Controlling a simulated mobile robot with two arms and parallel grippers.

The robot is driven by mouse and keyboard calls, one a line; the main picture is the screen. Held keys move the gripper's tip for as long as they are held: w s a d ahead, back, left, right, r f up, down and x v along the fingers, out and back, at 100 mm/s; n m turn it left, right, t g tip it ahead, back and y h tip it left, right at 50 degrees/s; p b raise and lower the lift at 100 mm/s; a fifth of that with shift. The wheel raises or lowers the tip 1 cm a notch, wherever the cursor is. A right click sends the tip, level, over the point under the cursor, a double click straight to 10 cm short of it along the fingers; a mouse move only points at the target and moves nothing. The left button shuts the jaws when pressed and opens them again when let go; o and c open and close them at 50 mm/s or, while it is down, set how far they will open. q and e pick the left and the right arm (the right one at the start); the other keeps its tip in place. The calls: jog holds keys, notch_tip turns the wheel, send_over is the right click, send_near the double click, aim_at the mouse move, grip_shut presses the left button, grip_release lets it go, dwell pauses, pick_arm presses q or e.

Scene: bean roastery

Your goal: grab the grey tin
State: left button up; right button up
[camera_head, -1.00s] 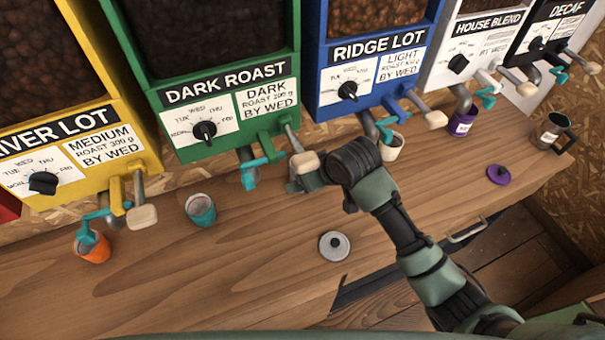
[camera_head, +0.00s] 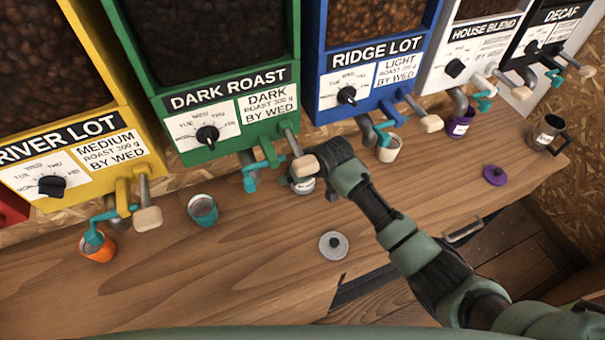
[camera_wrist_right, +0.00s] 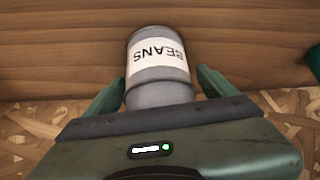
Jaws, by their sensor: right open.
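The grey tin (camera_wrist_right: 160,93) has a white "BEANS" label and lies between the two open fingers of my right gripper (camera_wrist_right: 157,85) in the right wrist view. A gap shows beside the tin near the fingers, so I cannot tell that either one touches it. In the head view the tin (camera_head: 303,186) is mostly hidden behind my right gripper (camera_head: 315,182), under the green Dark Roast dispenser (camera_head: 225,110). My left gripper is not in view.
A grey lid (camera_head: 333,245) lies in front on the wooden counter (camera_head: 240,270). A teal tin (camera_head: 203,210) and an orange tin (camera_head: 98,247) stand to the left. A white tin (camera_head: 388,148), a purple tin (camera_head: 460,123), a purple lid (camera_head: 495,175) and a dark mug (camera_head: 545,132) are to the right. Dispenser handles overhang the counter.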

jog(key=c, duration=1.5)
